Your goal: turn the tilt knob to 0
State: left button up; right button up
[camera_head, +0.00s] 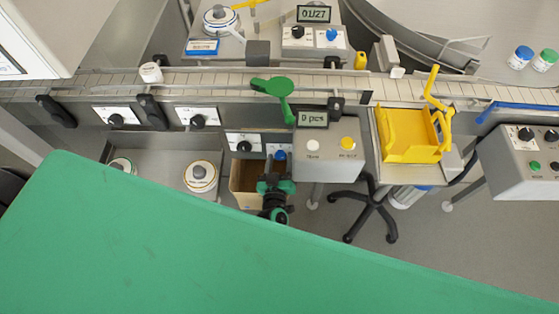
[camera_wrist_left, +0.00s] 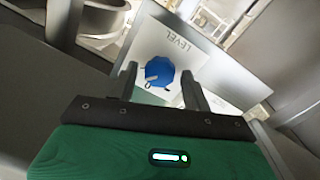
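A blue knob (camera_wrist_left: 160,72) with a pale pointer mark sits on a white plate in the left wrist view; the plate reads "LEVEL". In the head view the blue knob (camera_head: 279,155) is beside a black knob (camera_head: 244,147) on the conveyor's front. No label reading "tilt" is legible. My left gripper (camera_head: 277,170) is just in front of the blue knob. In the left wrist view its fingers (camera_wrist_left: 159,73) are apart, one on each side of the knob, with gaps. I cannot tell how deep they reach. My right gripper is not in view.
A grey box with a "0 pcs" display (camera_head: 312,119) stands just right of the gripper. A cardboard box (camera_head: 243,188) is below left. A yellow bin (camera_head: 408,135) is further right. A large green surface (camera_head: 200,250) fills the foreground.

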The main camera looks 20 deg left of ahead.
pick_arm(q)
jog(key=c, duration=0.8)
jog(key=shift+o, duration=0.2)
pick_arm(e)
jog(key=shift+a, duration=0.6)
